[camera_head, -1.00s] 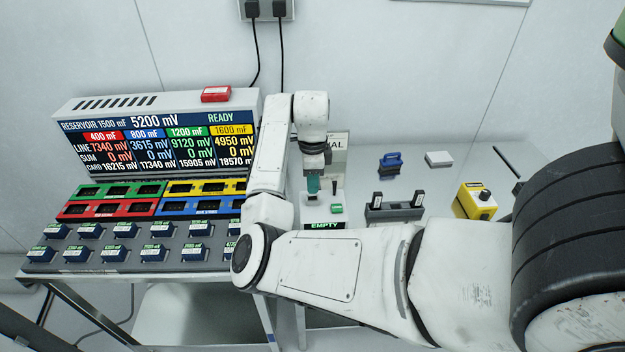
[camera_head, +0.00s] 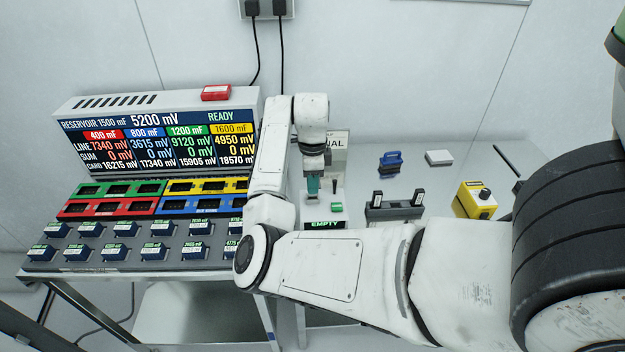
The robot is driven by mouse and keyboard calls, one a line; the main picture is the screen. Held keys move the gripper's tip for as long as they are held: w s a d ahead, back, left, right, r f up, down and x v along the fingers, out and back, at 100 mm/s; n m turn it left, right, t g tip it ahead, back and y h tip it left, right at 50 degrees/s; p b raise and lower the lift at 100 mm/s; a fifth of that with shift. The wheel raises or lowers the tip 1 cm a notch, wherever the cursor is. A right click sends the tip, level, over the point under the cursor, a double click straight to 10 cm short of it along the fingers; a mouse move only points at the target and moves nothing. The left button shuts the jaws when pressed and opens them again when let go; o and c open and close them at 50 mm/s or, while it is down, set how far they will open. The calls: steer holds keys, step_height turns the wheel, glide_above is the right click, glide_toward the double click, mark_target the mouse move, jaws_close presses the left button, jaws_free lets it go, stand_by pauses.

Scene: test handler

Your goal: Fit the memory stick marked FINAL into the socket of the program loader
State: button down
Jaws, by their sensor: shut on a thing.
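The program loader (camera_head: 322,214) is a small white box on the table, with a dark display reading EMPTY, a green button and an upright black part. My gripper (camera_head: 313,190) points down over the loader's back left part, with teal fingers. It is shut on a memory stick that is mostly hidden by the fingers; its marking cannot be read. The socket is hidden too, so I cannot tell whether the stick touches it.
A large console (camera_head: 160,135) with colored sockets and several labelled blocks fills the left. A blue item (camera_head: 391,161), a white block (camera_head: 438,158) and a yellow box with a black knob (camera_head: 476,200) stand right. A sign (camera_head: 339,150) stands behind the loader, partly covered.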

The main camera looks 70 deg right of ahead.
steer(key=shift+f+b, duration=0.45)
steer(key=shift+f, duration=0.65)
steer(key=c, duration=0.9)
jaws_free()
step_height(320, 180, up, 11)
steer(key=shift+f+b, duration=0.1)
steer(key=shift+b, duration=0.2)
